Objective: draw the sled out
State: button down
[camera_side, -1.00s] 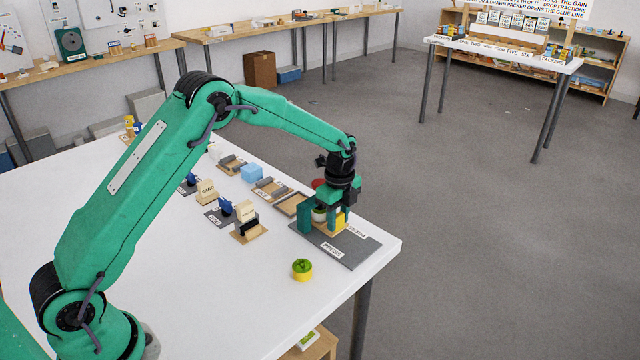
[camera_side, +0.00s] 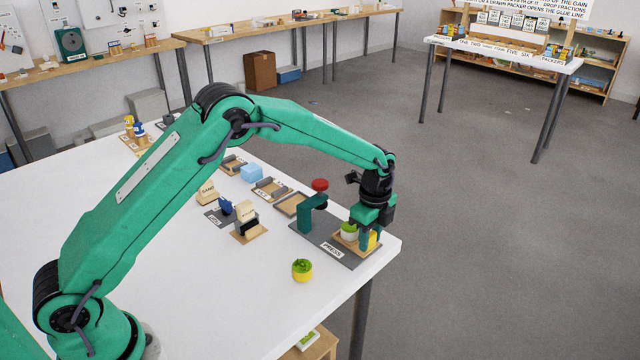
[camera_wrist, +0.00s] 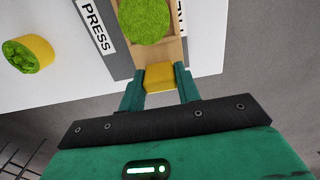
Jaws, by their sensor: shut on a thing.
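The sled (camera_side: 346,246) is a light wooden board with a yellow block (camera_wrist: 159,77) as its handle. My gripper (camera_wrist: 158,85) is shut on the yellow block, one finger on each side. The sled lies on the dark grey press plate (camera_side: 327,256), clear of the green press frame (camera_side: 312,212) with its red knob (camera_side: 320,184). My fingers partly hide the handle end in the side view.
A yellow pot with a green top (camera_side: 302,270) stands on the white table (camera_side: 250,300) left of the plate. The table's right edge is close to my gripper.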

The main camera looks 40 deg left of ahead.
jog(key=c, duration=1)
grip_release()
jog(key=shift+d, duration=0.25)
jog(key=shift+r, duration=0.15)
jog(key=shift+r, duration=3.8)
